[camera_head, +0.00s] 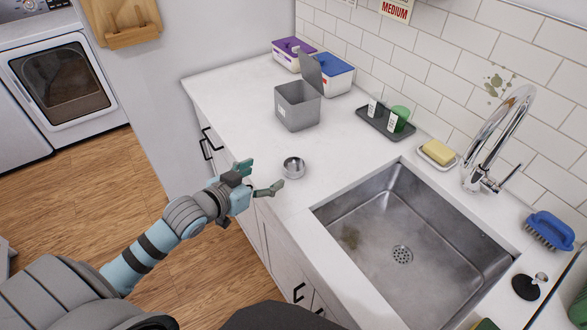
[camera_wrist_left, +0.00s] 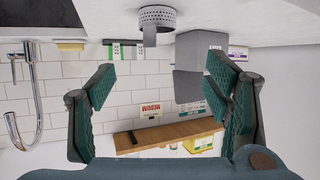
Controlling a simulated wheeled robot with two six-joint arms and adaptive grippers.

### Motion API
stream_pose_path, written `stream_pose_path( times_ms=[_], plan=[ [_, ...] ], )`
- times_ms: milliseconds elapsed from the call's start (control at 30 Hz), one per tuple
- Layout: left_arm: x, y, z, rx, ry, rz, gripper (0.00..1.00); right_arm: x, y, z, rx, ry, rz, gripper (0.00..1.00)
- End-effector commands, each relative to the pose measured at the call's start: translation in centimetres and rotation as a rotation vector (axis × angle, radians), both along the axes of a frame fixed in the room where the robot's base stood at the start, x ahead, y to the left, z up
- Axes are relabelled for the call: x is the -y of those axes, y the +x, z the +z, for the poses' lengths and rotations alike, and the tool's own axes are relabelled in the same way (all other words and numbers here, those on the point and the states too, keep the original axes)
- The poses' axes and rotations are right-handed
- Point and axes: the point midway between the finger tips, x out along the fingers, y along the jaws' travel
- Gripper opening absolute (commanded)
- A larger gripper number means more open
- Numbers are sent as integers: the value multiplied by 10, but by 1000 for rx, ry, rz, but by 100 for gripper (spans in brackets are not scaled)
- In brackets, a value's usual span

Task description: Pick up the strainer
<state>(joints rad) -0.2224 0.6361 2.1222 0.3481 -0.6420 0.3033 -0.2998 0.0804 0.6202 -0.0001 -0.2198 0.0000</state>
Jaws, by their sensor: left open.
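The strainer (camera_head: 293,167) is a small round metal cup standing on the white counter, left of the sink. In the left wrist view, which is upside down, the strainer (camera_wrist_left: 157,18) shows its perforated side at the top, with a flat grey tab in front of it. My left gripper (camera_head: 262,178) is open and empty at the counter's front edge, just left of the strainer and apart from it. In the left wrist view its spread fingers (camera_wrist_left: 163,80) stand either side of the strainer's line. My right gripper is not in view.
The steel sink (camera_head: 350,240) lies to the right, with a chrome faucet (camera_head: 500,135). Behind the strainer stand an open grey bin (camera_head: 297,108), a dark tray (camera_head: 375,124) with cups, and a soap dish (camera_head: 438,158). The counter around the strainer is clear.

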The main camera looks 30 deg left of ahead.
Motion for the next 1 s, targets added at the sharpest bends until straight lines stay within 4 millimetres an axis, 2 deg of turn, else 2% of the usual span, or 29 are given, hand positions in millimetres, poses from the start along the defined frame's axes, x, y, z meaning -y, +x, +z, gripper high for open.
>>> stream_pose_path(
  times_ms=[100,300,467,633,700,800,967,1000],
  plan=[
    [4,23,-12,5,-10,3,71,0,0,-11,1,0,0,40],
    [10,64,-31,1,-7,2,71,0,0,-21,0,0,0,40],
    [12,79,-39,-1,-4,1,71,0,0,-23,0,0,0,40],
    [17,101,-64,-3,-5,0,71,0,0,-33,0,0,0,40],
    [18,112,-68,0,-3,1,71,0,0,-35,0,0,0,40],
    [19,119,-70,-1,-2,0,71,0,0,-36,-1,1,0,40],
    [19,119,-69,-2,-1,0,71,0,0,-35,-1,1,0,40],
    [19,119,-69,-2,-1,0,66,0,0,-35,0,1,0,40]
  ],
)
